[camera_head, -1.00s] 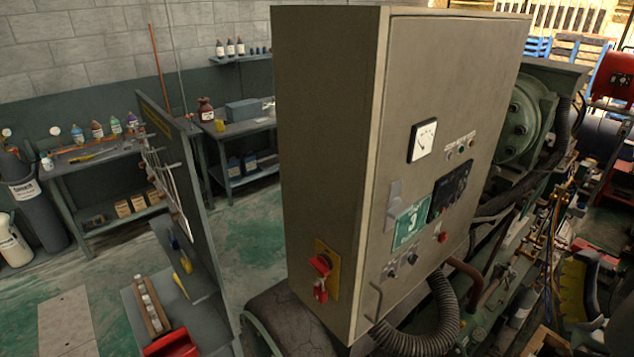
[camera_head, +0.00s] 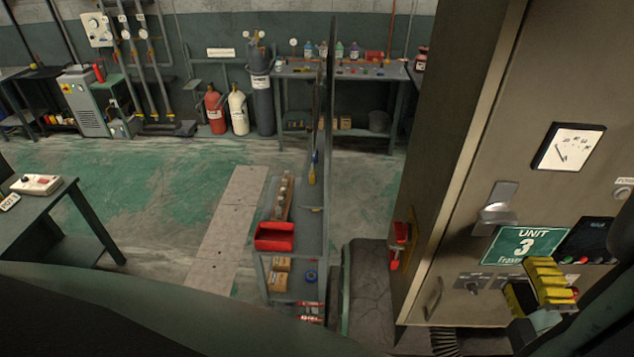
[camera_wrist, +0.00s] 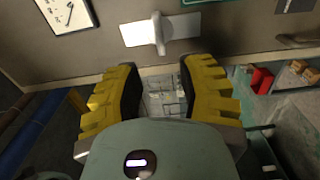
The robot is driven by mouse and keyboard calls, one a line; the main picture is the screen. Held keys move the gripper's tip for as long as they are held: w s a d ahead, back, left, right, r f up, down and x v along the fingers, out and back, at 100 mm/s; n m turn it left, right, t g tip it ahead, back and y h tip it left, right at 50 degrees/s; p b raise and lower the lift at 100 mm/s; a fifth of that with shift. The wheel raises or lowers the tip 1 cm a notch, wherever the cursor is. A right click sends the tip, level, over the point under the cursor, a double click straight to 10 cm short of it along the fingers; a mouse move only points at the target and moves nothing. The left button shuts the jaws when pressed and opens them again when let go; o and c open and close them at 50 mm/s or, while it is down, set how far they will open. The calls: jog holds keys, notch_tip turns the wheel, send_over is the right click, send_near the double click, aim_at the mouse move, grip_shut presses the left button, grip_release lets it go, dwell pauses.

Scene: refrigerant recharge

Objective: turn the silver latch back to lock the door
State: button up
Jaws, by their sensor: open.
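The silver latch (camera_head: 497,208) is on the front of the grey cabinet door (camera_head: 475,150), left of the green UNIT 3 sign. Its handle lies crosswise on its long plate. In the wrist view the latch (camera_wrist: 160,32) is at the top centre, just beyond my fingertips. My gripper (camera_wrist: 162,75) is open and empty, with yellow fingers apart. In the head view my gripper (camera_head: 532,284) is at the lower right, in front of the panel, below and right of the latch. It does not appear to touch the latch. The door looks shut.
The green sign (camera_head: 525,245), a dial gauge (camera_head: 569,147), knobs (camera_head: 473,286) and a pull handle (camera_head: 433,298) surround the latch. A red switch (camera_head: 399,245) is on the cabinet's side. A shelf with a red bin (camera_head: 274,237) stands left. Open floor lies further left.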

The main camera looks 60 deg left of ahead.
aim_at(500, 223)
jog(key=b+x, duration=0.1)
jog(key=x, duration=0.7)
jog(key=shift+a+r+b, duration=0.1)
jog(key=shift+a+b, duration=0.25)
jog(key=shift+o, duration=0.4)
jog(key=shift+w+a, duration=0.15)
jog(key=shift+w, duration=0.1)
grip_shut()
jog(key=m+p, duration=0.2)
jog(key=m, duration=0.1)
jog(key=shift+m, duration=0.7)
jog(key=shift+p, duration=0.35)
